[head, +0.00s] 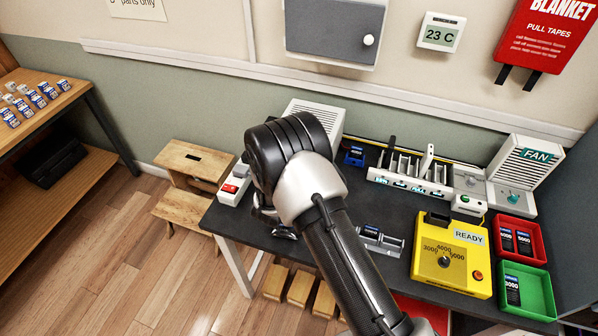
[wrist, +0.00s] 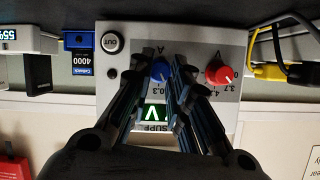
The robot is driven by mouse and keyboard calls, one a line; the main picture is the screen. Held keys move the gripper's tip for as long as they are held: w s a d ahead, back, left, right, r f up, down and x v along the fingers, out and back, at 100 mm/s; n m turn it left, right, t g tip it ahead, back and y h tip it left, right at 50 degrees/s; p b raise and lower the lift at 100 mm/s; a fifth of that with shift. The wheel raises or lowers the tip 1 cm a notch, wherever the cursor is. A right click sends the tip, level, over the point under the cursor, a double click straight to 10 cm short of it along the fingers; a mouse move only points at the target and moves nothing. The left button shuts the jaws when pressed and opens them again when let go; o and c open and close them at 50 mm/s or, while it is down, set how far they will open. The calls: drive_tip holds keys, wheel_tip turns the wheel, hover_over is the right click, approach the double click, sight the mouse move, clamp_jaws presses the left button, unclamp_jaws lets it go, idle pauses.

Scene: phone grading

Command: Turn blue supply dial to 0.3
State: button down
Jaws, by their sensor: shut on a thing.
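The supply (wrist: 115,70) is a pale grey box, shown upside down in the wrist view. Its blue dial (wrist: 158,71) is labelled A, with a 0.3 mark beside it. My gripper (wrist: 165,66) is shut on the blue dial, its dark fingers on either side. The fingers hide much of the dial's scale, and I cannot tell where its pointer stands. A green display (wrist: 153,113) is partly covered by the fingers. In the head view my gripper (head: 270,218) is mostly hidden by my arm, and the dial does not show.
Right of the blue dial is a red dial (wrist: 219,73) labelled V. An OUT button (wrist: 112,44) is at the left. A blue holder (wrist: 79,41) and cables (wrist: 272,70) flank the supply. The yellow tester (head: 453,260) and red bin (head: 520,240) stand right on the table.

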drive_tip(key=m+y+b, duration=0.1)
drive_tip(key=b, duration=0.1)
drive_tip(key=m+t+y+b, duration=0.1)
drive_tip(key=b, duration=0.1)
drive_tip(key=shift+d+f+m, duration=0.2)
drive_tip(key=shift+m, duration=0.2)
drive_tip(key=shift+s+m+b, duration=0.1)
drive_tip(key=shift+m+b, duration=0.2)
drive_tip(key=shift+b, duration=0.45)
drive_tip(key=shift+r, duration=0.15)
drive_tip(key=c, duration=1.5)
unclamp_jaws()
drive_tip(key=shift+o, duration=0.2)
drive_tip(key=v, duration=1.2)
drive_tip(key=shift+d, duration=0.2)
